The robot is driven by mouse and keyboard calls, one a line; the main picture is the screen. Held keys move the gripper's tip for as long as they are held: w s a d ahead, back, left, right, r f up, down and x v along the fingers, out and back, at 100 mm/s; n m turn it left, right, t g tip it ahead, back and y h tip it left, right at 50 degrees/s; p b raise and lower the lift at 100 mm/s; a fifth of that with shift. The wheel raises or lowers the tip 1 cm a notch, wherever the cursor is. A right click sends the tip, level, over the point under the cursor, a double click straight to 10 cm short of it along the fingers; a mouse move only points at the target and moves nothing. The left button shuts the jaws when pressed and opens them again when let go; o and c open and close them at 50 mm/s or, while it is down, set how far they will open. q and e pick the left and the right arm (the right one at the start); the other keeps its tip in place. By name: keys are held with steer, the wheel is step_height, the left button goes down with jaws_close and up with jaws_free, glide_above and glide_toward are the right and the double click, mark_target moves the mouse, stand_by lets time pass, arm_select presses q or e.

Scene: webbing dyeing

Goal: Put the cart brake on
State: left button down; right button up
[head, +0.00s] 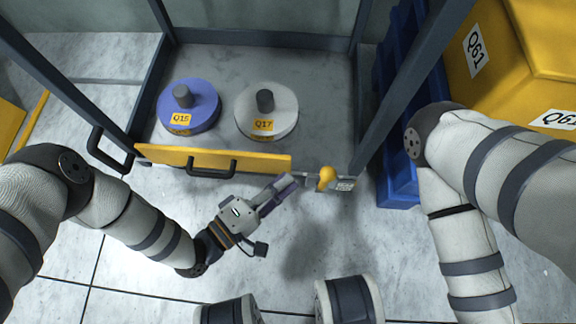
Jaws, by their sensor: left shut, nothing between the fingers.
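The cart (330,56) stands ahead of me, with dark grey posts and a grey deck. A yellow knob (326,177) sits at its front edge, right of centre, beside a small labelled plate (345,184); it looks like the brake handle. My left gripper (291,184) is shut and empty, its fingertips just left of the yellow knob with a small gap. I cannot tell whether its height matches the knob's. My right arm comes in from the right; its gripper is not in view.
A blue reel (203,95) marked Q15 and a white reel (283,100) marked Q17 stand on the deck. A yellow front bar (262,163) with a black handle (211,171) lies left of the knob. Yellow crates marked Q61 (540,45) and blue pallets (398,170) stand at right.

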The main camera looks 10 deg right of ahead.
mark_target(324, 183)
arm_select(q)
steer(key=b+x, duration=0.1)
steer(key=x, duration=0.6)
steer(key=shift+w+d, duration=0.2)
steer(key=shift+d, duration=0.05)
steer(key=shift+f+b, duration=0.1)
steer(key=shift+b, duration=0.2)
